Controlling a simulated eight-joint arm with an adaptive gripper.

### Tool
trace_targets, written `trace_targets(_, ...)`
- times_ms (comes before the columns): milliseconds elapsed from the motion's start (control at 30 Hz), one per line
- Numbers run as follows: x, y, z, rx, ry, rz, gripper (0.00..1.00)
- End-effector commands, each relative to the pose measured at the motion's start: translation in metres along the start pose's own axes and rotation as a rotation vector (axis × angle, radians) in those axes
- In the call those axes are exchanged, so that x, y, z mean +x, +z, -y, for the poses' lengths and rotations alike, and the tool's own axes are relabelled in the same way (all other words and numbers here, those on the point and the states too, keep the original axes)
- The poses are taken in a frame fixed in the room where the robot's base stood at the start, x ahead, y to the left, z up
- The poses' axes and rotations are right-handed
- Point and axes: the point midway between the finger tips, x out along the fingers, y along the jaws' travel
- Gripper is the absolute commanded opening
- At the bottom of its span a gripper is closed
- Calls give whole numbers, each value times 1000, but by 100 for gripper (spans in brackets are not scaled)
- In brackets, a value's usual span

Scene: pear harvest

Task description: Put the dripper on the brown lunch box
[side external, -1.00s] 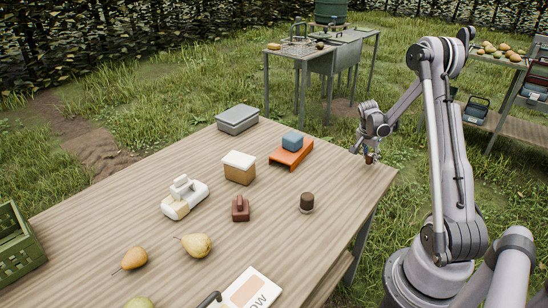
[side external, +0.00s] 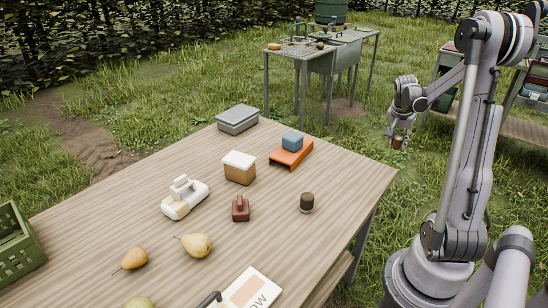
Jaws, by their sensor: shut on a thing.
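My gripper (side external: 399,135) is up in the air, just past the right edge of the table. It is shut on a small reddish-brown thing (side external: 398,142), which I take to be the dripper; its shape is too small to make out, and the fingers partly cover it. The brown lunch box (side external: 239,174), a brown box with a white lid, stands upright near the middle of the table, well to the left of my gripper. Nothing lies on its lid.
On the wooden table (side external: 150,235) are a grey box (side external: 237,122), a blue block (side external: 292,141) on an orange stand (side external: 288,158), a dark-topped jar (side external: 306,203), a dark red item (side external: 240,209), a white device (side external: 184,198) and pears (side external: 196,246). A green crate (side external: 18,240) is at left.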

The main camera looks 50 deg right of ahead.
Motion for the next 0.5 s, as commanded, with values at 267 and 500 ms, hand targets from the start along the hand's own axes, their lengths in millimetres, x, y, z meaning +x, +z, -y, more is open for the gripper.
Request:
trace_targets(267, -37, 41, 116, -418, -159, 29, 13)
trace_targets(500, -81, 96, 203, -779, -302, 35, 13)
